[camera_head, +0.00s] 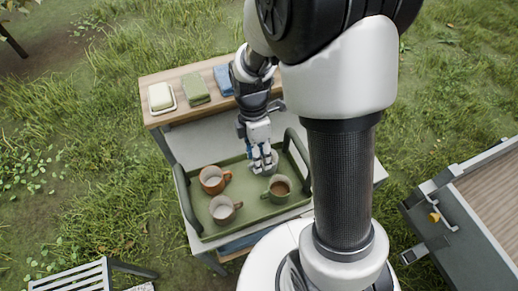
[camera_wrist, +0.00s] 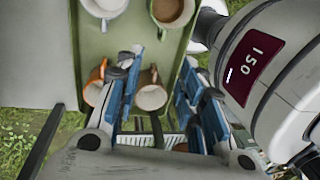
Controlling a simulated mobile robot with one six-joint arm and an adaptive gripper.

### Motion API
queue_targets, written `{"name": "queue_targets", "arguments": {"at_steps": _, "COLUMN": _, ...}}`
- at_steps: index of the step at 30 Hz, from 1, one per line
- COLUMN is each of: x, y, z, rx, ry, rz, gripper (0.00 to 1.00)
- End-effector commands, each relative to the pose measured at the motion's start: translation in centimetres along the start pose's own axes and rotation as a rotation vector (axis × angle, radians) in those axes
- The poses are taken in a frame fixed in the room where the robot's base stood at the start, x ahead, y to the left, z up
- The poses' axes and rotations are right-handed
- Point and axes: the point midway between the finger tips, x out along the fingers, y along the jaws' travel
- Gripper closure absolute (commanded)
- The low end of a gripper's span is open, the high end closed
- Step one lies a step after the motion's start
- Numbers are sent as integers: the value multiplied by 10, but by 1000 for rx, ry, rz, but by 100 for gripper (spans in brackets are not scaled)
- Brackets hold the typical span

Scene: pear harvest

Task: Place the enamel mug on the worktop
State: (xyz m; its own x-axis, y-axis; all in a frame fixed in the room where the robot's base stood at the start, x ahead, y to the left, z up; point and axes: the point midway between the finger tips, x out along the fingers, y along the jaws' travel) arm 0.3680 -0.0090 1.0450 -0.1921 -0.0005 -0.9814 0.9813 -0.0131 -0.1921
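Several mugs stand in a green tray (camera_head: 250,218). My gripper (camera_head: 262,163) reaches down over a fourth, pale mug (camera_head: 270,167), partly hidden by the fingers. I cannot tell which mug is enamel.
The tray lies on a grey cart top (camera_head: 215,135). Behind it, a raised wooden shelf (camera_head: 178,82) carries a soap dish (camera_head: 161,98), a green folded cloth (camera_head: 196,88) and a blue one (camera_head: 224,79). A grey metal unit (camera_head: 455,225) stands at right, a slatted seat (camera_head: 75,279) at lower left.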

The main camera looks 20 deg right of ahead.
Motion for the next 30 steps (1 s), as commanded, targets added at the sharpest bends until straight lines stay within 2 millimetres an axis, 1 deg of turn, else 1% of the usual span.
{"name": "queue_targets", "arguments": {"at_steps": 5, "x": 26, "y": 0, "z": 0, "rx": -16, "ry": 0, "rz": -10, "gripper": 64}}
{"name": "queue_targets", "arguments": {"at_steps": 9, "x": 58, "y": -1, "z": 0, "rx": -15, "ry": 0, "rz": -10, "gripper": 64}}
{"name": "queue_targets", "arguments": {"at_steps": 15, "x": 100, "y": -1, "z": 0, "rx": -14, "ry": 0, "rz": -9, "gripper": 64}}
{"name": "queue_targets", "arguments": {"at_steps": 18, "x": 114, "y": 0, "z": 0, "rx": -14, "ry": 0, "rz": -7, "gripper": 64}}
{"name": "queue_targets", "arguments": {"at_steps": 26, "x": 132, "y": -1, "z": -1, "rx": -13, "ry": 0, "rz": -6, "gripper": 64}}
{"name": "queue_targets", "arguments": {"at_steps": 30, "x": 155, "y": -4, "z": -2, "rx": -14, "ry": 0, "rz": -7, "gripper": 64}}
